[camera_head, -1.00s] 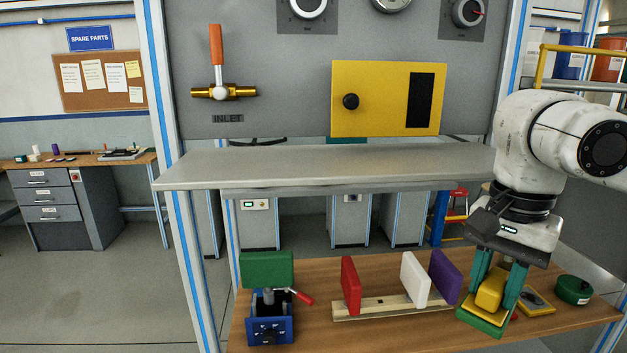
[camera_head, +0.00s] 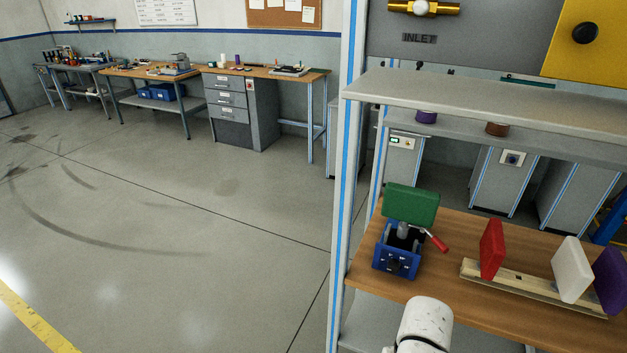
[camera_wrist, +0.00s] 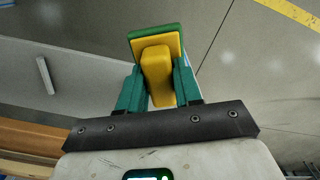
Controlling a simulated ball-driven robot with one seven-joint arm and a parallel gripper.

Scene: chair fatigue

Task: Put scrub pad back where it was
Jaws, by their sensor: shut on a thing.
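The scrub pad (camera_wrist: 157,40), a yellow plate with a green underside and a yellow block handle, shows in the wrist view. My gripper (camera_wrist: 156,78) has its teal fingers shut on both sides of the handle and holds the pad above the floor. In the head view the gripper and pad are out of the picture; only a white part of my arm shows at the bottom. The spot on the bench where the pad was earlier is outside this head view.
The wooden bench (camera_head: 438,287) carries a blue vise (camera_head: 397,262) with a green block (camera_head: 411,205) and a red lever. A wooden rack (camera_head: 530,290) holds red (camera_head: 491,249), white (camera_head: 571,270) and purple (camera_head: 611,280) plates. A grey shelf (camera_head: 480,105) overhangs the bench. Open floor (camera_head: 190,230) lies left.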

